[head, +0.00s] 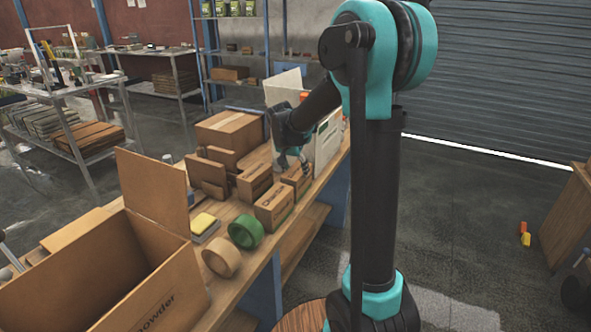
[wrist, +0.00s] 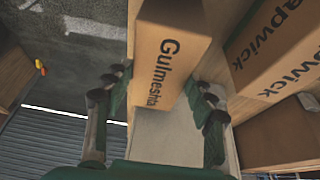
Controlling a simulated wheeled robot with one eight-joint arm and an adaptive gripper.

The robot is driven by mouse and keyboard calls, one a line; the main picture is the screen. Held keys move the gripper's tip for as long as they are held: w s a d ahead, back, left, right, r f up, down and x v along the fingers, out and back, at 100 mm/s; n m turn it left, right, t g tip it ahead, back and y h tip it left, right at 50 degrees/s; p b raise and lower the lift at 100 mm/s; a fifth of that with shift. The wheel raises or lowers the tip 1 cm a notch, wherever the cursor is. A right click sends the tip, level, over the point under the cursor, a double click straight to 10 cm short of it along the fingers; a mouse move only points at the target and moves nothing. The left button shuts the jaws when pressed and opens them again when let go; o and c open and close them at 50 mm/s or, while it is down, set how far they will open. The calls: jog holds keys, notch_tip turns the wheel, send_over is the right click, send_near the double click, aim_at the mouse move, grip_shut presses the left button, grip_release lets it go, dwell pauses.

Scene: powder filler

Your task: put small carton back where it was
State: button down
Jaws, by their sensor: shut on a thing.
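The small brown carton (wrist: 172,50) marked "Gulmesta" or similar lies between the fingers of my gripper (wrist: 160,80) in the wrist view. My gripper is shut on it, with one finger along each side. In the head view my gripper (head: 290,158) is over the bench at the far end of a group of cartons, and the small carton (head: 297,177) shows just below it. I cannot tell whether the carton's underside touches the bench (head: 296,222).
Beside it are cartons ending in "apwick" (wrist: 285,50), also in the head view (head: 274,205). A larger box (head: 228,132) stands behind. Green tape (head: 246,232), tan tape (head: 222,257) and a big open box (head: 110,265) are nearer. A white panel (head: 328,138) stands close to my gripper.

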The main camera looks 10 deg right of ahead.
jog(key=c, duration=0.6)
grip_release()
jog(key=shift+o, duration=0.2)
jog(key=v, duration=1.2)
jog(key=s+d+f+n+y, duration=0.1)
jog(key=s+d+f+n, duration=0.2)
jog(key=s+f, duration=0.6)
jog(key=s+d+f+n+y, duration=0.1)
jog(key=s+d+f+n, duration=0.3)
jog(key=s+f, duration=0.6)
jog(key=s, duration=0.7)
jog(key=shift+s+d+f+t+y, duration=0.2)
jog(key=shift+f+t+y, duration=0.1)
jog(key=shift+y, duration=0.1)
